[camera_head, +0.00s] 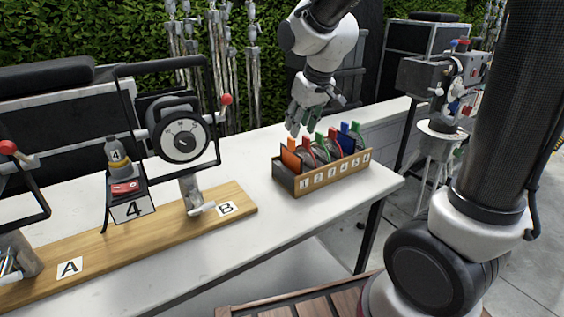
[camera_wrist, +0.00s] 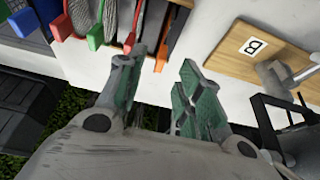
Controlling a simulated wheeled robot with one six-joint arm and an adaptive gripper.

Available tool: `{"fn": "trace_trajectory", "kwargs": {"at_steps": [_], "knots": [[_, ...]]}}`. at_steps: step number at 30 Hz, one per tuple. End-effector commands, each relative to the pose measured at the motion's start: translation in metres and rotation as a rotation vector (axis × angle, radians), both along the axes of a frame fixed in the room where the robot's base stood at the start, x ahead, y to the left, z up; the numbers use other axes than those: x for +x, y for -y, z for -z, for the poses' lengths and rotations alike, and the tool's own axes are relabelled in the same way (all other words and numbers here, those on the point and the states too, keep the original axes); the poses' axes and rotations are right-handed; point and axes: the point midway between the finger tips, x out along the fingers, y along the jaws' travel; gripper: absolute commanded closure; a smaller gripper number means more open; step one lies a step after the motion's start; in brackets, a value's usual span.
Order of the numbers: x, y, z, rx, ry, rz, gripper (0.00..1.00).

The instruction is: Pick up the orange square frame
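The orange square frame (camera_head: 290,160) stands upright at the left end of a wooden rack (camera_head: 331,178), in the slot labelled 1. In the wrist view its orange tab (camera_wrist: 161,56) and thin edge show just beyond the fingertips. My gripper (camera_head: 297,128) is above and behind the left part of the rack, pointing down. In the wrist view my gripper (camera_wrist: 158,78) is open, with green-padded fingers apart and nothing between them. The gap lines up roughly with the orange tab. I see no contact with the frame.
Other frames with red, green and blue tabs (camera_head: 345,130) stand close beside it in the rack.

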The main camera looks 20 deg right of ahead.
Motion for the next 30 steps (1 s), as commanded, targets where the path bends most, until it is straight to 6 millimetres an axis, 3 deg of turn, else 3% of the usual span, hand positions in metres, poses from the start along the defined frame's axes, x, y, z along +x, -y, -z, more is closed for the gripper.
{"fn": "trace_trajectory", "kwargs": {"at_steps": [16, 25, 26, 30], "knots": [[0.031, -0.012, 0.063, 0.003, 0.007, 0.001, 0.64], [0.034, -0.013, 0.069, 0.004, 0.01, 0.001, 0.64], [0.034, -0.013, 0.069, 0.004, 0.01, 0.001, 0.66], [0.034, -0.013, 0.069, 0.004, 0.01, 0.001, 0.92]]}}
